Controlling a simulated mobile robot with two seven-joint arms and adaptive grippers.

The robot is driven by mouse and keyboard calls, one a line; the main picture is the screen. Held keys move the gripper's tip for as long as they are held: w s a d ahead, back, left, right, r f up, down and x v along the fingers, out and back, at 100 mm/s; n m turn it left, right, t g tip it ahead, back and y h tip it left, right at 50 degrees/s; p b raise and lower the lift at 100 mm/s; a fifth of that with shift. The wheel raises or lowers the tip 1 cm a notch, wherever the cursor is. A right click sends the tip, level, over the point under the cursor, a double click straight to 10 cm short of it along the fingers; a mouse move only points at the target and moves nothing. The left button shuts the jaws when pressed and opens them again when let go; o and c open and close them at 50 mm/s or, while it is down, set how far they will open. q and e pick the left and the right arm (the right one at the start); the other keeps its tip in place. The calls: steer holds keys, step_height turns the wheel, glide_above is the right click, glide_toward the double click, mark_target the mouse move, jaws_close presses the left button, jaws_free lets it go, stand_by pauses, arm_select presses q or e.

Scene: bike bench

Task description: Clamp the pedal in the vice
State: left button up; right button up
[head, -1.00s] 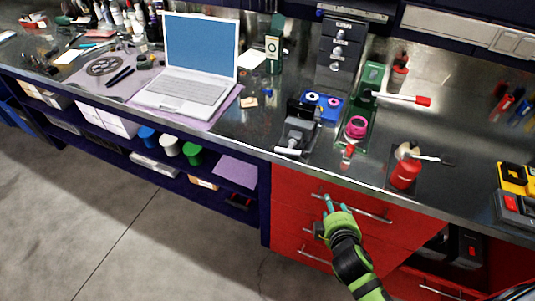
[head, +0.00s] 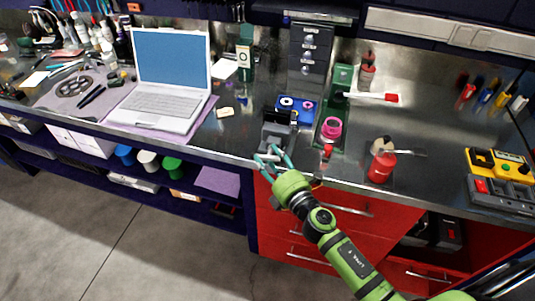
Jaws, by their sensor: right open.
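The vice (head: 277,132) is a dark grey block at the bench's front edge, right of the laptop. A dark piece shows at its top, around the jaws; I cannot tell whether this is the pedal. My right gripper (head: 266,154) has teal fingers and is open at the front of the vice, by its handle. The handle is mostly hidden by the fingers, and I cannot tell whether they touch it. My left gripper is not in view.
A blue tray (head: 294,102) sits just behind the vice. A green tool with a pink ring (head: 331,128), a red bottle (head: 381,167) and a yellow-and-grey box (head: 499,165) stand to the right. The laptop (head: 165,90) is left. Red drawers (head: 340,217) lie below.

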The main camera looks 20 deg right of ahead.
steer(key=shift+w+a, duration=0.2)
steer(key=shift+w, duration=0.5)
jaws_close()
steer(key=shift+f+b, duration=0.1)
steer(key=shift+b, duration=0.3)
steer(key=m+t+b, duration=0.2)
steer(key=b, duration=0.5)
steer(key=m+t+b, duration=0.1)
steer(key=m+b, duration=0.1)
steer(key=b, duration=0.5)
steer(key=shift+d+f+t, duration=0.15)
steer(key=shift+t, duration=0.25)
steer(key=shift+r+m+t+h+b, duration=0.35)
steer(key=shift+m+b, duration=0.25)
steer(key=shift+b, duration=0.45)
